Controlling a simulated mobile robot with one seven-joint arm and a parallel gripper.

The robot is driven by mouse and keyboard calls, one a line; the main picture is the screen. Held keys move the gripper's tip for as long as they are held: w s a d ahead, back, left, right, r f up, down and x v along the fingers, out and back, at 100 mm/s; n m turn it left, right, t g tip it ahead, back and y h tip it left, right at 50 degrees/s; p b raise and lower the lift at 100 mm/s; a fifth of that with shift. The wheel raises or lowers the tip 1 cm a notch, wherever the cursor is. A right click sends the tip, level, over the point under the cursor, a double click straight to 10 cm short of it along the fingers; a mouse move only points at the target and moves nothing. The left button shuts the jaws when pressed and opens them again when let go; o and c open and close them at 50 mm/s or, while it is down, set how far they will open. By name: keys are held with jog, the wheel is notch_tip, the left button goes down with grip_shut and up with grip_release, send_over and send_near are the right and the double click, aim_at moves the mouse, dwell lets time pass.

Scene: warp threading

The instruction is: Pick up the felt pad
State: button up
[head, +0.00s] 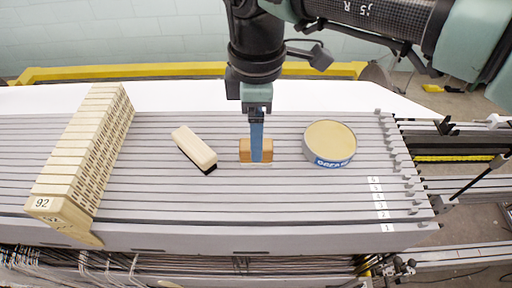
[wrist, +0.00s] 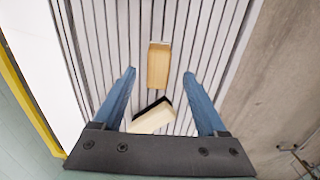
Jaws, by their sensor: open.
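In the wrist view this block (wrist: 159,66) lies lengthwise between the two blue fingertips. My gripper (head: 256,160) is open and points down at the block, its finger covering the block's middle in the head view. The wrist view also shows my gripper (wrist: 158,72) with a gap on both sides of the block. I cannot tell how far the fingertips are above the slats.
A cream block with a black underside (head: 195,148) lies just left, also in the wrist view (wrist: 152,117). A round tin (head: 330,142) stands to the right. A long slotted wooden block marked 92 (head: 85,150) stands at far left. The front slats (head: 250,210) are clear.

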aim_at(245, 153)
jog(key=f+b, duration=0.1)
jog(key=f, duration=0.3)
jog(key=shift+w, duration=0.2)
jog(key=shift+s+r, duration=0.1)
jog(key=shift+s, duration=0.05)
jog(key=c, duration=0.4)
grip_shut()
